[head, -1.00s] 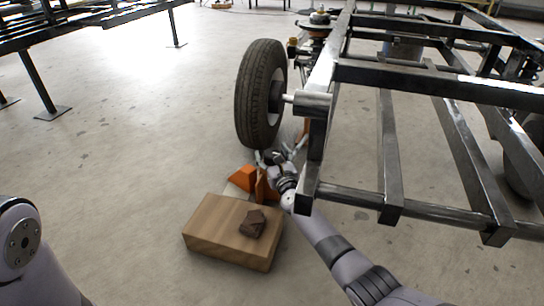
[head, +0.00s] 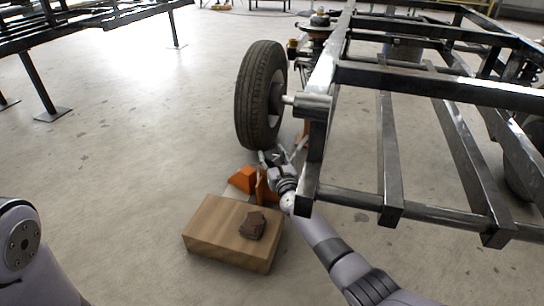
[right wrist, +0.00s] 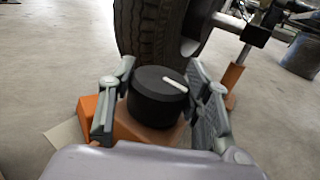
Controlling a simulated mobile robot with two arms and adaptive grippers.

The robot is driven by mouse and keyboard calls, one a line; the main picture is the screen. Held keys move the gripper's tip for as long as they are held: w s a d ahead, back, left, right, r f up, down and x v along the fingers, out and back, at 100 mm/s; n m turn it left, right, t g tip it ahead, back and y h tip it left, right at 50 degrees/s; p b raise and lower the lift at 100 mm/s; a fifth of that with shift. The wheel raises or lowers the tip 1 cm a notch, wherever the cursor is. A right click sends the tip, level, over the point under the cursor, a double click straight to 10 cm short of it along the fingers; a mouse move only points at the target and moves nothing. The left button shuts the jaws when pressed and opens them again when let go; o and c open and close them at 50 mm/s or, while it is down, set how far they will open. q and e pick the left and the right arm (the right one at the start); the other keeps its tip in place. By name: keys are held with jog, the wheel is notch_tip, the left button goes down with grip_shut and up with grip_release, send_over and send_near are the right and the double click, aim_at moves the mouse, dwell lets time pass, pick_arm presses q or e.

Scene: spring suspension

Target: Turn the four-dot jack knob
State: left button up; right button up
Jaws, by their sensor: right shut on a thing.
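A round black knob (right wrist: 158,97) with a white line on its top sits between the two fingers of my right gripper (right wrist: 160,105) in the right wrist view. The gripper is shut on the knob, one finger on each side. An orange jack (right wrist: 133,128) is under the knob; its orange parts also show in the head view (head: 243,179), below the tire. In the head view my right gripper (head: 280,158) reaches in beside the frame's corner. No dots can be made out on the knob. My left gripper is out of view.
A black tire (head: 258,95) stands just behind the jack. A dark metal chassis frame (head: 391,150) fills the right side, close over my right arm.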

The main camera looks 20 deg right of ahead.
jog(key=shift+a+m+h, duration=0.1)
jog(key=shift+m+h, duration=0.3)
jog(key=shift+m+h, duration=0.6)
jog(key=shift+h, duration=0.4)
jog(key=shift+m+g+h, duration=0.55)
jog(key=shift+m+h, duration=0.35)
jog(key=shift+h, duration=0.5)
jog(key=shift+m+g+h, duration=0.55)
jog(key=shift+m+h, duration=0.35)
jog(key=shift+h, duration=0.5)
jog(key=shift+m+g+h, duration=0.3)
jog(key=shift+h, duration=0.1)
jog(key=o, duration=1.2)
jog(key=shift+y, duration=0.3)
